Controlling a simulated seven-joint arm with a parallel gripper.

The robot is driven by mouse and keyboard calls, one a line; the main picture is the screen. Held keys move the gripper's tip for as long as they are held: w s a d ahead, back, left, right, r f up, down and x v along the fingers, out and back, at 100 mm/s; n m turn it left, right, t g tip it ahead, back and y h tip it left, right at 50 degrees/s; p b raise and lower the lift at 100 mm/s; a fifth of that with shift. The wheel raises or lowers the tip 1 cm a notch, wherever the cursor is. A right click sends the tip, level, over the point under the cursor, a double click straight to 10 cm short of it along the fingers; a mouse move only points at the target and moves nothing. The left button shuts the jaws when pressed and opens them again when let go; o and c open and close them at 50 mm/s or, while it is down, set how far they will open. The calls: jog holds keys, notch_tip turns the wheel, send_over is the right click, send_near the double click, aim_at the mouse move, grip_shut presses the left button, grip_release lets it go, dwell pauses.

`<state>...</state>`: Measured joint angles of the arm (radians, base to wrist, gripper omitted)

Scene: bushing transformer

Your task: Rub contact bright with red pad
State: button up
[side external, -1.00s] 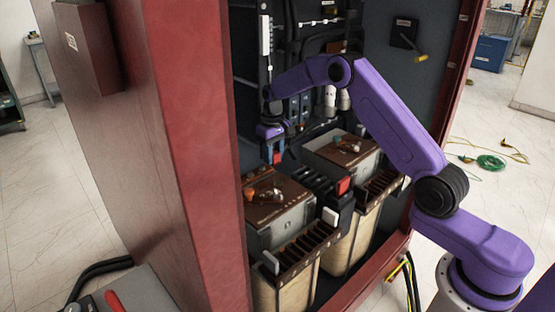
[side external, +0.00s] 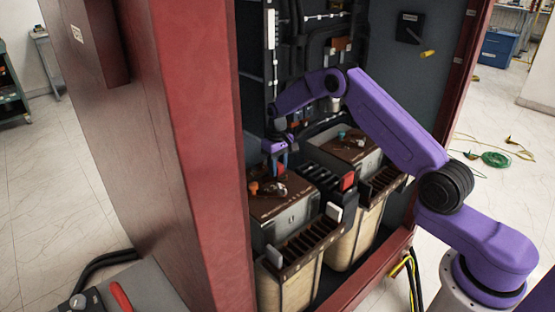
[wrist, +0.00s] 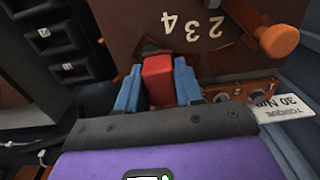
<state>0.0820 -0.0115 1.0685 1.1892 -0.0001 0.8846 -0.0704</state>
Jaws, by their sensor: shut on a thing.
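In the wrist view, the blue fingers of my gripper (wrist: 158,88) are shut on a red pad (wrist: 157,75). The pad's tip is over or against the brown terminal board (wrist: 200,50), beside a dark green patch; I cannot tell whether it touches. In the side view, my gripper (side external: 278,160) points down with the red pad (side external: 282,169) low above the near brown board (side external: 285,207). A coppery strip with bolts (wrist: 240,90) lies right of the fingers. Which part is the contact is unclear.
An orange knob (wrist: 279,40) stands on the board to the right, with a torque label (wrist: 287,107) below it. Dark switch modules (wrist: 60,35) are at left. Another red block (side external: 347,180) sits between the two boxes. The red cabinet wall (side external: 195,150) stands at left.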

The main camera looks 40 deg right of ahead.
aim_at(290, 178)
jog(key=shift+s+d+f, duration=0.15)
jog(key=shift+d+f, duration=0.05)
jog(key=shift+f, duration=0.45)
jog(key=shift+s+d, duration=1.25)
jog(key=shift+s, duration=0.05)
jog(key=shift+c, duration=0.4)
jog(key=w+a, duration=0.3)
jog(key=shift+r, duration=4.2)
